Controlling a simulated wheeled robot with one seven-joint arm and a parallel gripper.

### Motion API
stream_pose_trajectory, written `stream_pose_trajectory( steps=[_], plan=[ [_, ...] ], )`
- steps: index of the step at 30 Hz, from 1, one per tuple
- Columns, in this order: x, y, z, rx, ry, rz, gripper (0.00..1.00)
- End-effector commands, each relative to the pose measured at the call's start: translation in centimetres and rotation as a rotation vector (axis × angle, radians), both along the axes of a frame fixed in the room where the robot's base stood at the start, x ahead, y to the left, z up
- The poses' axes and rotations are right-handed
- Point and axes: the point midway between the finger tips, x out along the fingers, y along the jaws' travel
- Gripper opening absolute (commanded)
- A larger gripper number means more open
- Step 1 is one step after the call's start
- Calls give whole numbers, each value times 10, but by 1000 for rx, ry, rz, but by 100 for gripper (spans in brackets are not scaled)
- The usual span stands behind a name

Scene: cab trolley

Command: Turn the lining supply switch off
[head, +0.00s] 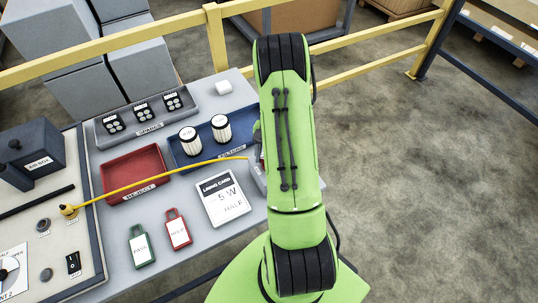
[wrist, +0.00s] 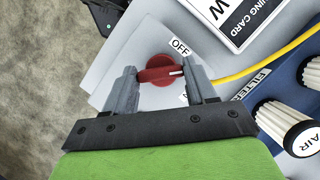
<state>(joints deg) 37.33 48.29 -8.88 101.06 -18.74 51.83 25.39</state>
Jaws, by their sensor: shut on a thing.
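The lining supply switch is a red rotary knob (wrist: 158,70) on a grey box (wrist: 118,62), seen in the wrist view. An OFF label (wrist: 181,46) sits above and to the right of the knob. A second label is mostly hidden by my right finger. The knob's white mark points right, between the two labels. My gripper (wrist: 162,77) is shut on the knob, one finger at each end of it. In the head view my green arm hides the gripper and the knob; only the box's left edge (head: 257,178) shows.
A yellow cable (head: 150,177) runs across the table to the switch box. A lining card (head: 223,199), a red reject tray (head: 134,174) and a blue filter tray (head: 200,157) with two white filters lie to the left. A yellow rail (head: 150,33) stands behind.

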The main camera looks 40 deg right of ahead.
Motion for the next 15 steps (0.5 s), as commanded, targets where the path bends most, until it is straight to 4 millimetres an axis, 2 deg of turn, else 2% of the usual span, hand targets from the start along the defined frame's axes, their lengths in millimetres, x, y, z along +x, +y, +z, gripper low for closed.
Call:
stream_pose_trajectory(
  steps=[15],
  plan=[
    [3, 2, 0, -3, -1, 470, 25]
  ],
)
